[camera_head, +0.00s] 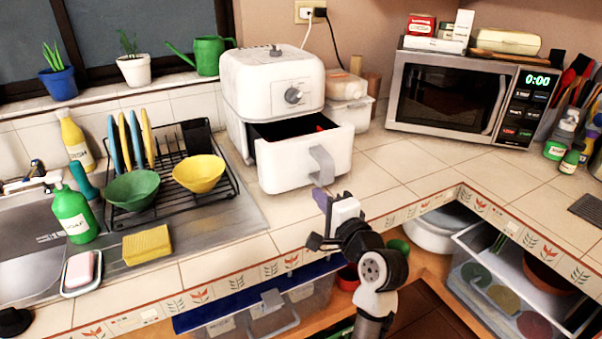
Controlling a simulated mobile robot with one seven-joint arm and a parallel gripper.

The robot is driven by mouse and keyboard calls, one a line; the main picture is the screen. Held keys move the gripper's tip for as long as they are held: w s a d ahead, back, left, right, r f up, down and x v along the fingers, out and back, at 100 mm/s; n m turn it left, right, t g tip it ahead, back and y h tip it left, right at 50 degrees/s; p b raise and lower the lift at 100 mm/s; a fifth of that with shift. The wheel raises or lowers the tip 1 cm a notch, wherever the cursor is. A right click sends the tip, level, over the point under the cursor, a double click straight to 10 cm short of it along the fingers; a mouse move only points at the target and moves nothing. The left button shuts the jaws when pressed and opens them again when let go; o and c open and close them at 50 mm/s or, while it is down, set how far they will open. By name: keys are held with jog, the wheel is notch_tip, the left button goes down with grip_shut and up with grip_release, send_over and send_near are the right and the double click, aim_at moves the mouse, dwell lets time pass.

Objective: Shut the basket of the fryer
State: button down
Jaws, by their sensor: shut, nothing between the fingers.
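The white air fryer (273,80) stands on the tiled counter at the back, with a round knob on its front. Its basket (275,168) is pulled out toward me, and its dark inside shows with a bit of something red in it. The grey basket handle (321,164) is on the front face. My gripper (322,198) is shut and empty, just below and in front of the handle, near the counter's front edge. I cannot tell whether the fingertips touch the handle or the basket front.
A dish rack (165,180) with a green and a yellow bowl stands left of the fryer. A microwave (447,97) is at the right, with a lidded container (347,112) between. Counter tiles right of the basket are clear. Open shelves with bins lie below the counter edge.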

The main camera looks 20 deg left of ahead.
aim_at(295, 169)
jog(key=p+x, duration=0.2)
jog(key=x, duration=0.7)
jog(key=shift+w+a, duration=0.2)
jog(key=shift+a, duration=0.05)
jog(key=shift+a, duration=0.1)
jog(key=x, duration=0.9)
jog(key=shift+w+r, duration=0.1)
